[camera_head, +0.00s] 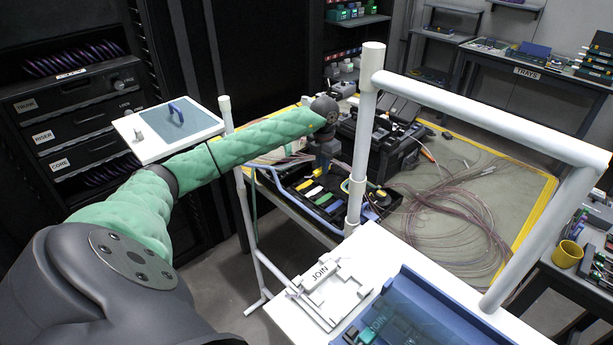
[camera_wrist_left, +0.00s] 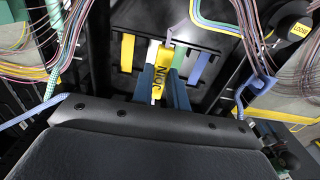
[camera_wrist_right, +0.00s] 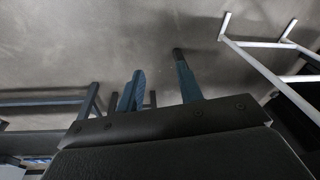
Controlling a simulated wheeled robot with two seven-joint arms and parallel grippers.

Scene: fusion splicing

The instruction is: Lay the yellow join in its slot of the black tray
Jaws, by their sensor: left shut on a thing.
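The black tray (camera_head: 290,181) lies on the work table beyond the white rail, with coloured strips in its slots; it also shows in the left wrist view (camera_wrist_left: 212,40). The yellow join (camera_wrist_left: 160,72), lettered JOIN, is between the blue fingers of my left gripper (camera_wrist_left: 162,82), which is shut on it over the tray. A yellow strip lies in a slot to its left, with blue and green strips to its right. In the head view my left gripper (camera_head: 324,164) points down at the tray, and the join's height above it is unclear. My right gripper (camera_wrist_right: 160,80) is open and empty.
A white fixture marked JOIN (camera_head: 328,284) and a blue tray (camera_head: 410,312) sit on the near white table. A white rail (camera_head: 490,110) stands between. Loose fibres (camera_head: 455,215) spread right of a black machine (camera_head: 385,140). Fibres also run near my left fingers.

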